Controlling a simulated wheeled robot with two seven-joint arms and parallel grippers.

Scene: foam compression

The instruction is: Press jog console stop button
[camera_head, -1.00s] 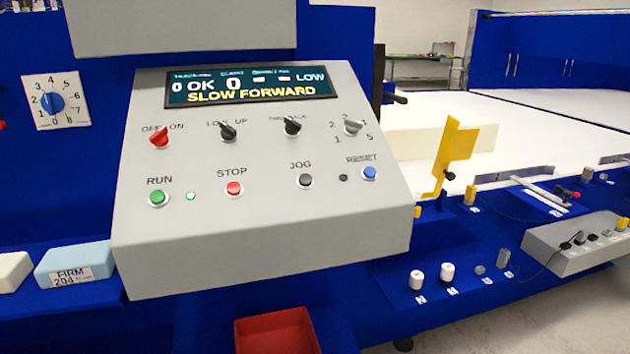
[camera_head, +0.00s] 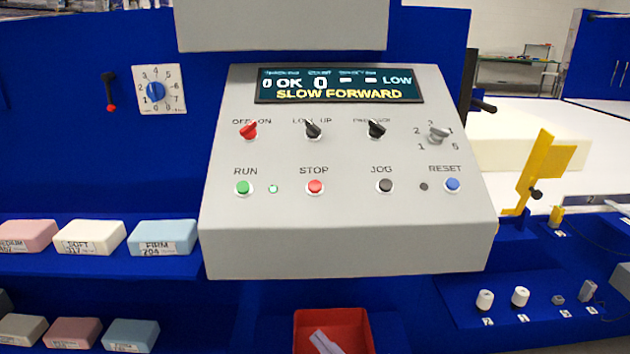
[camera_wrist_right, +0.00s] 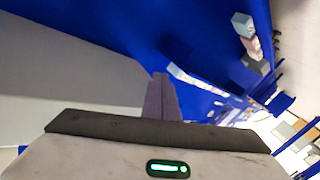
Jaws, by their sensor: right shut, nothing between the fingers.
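The jog console (camera_head: 345,235) is a grey sloped box in the middle of the head view. Its red stop button (camera_head: 315,187) sits in the lower row, under the word STOP, with nothing in front of it. The green run button (camera_head: 243,187) is to its left and the black jog button (camera_head: 385,185) to its right. The display (camera_head: 338,86) reads SLOW FORWARD. My right gripper (camera_wrist_right: 160,95) shows only in the right wrist view, with its fingers shut and empty. Its distance from the stop button cannot be told. My left gripper is not in view.
Foam blocks, including a blue one (camera_head: 163,236), lie on shelves left of the console. A red bin (camera_head: 301,335) with a pale piece inside is below it. A yellow bracket (camera_head: 537,170) stands to the right. A grey panel (camera_head: 285,25) hangs above.

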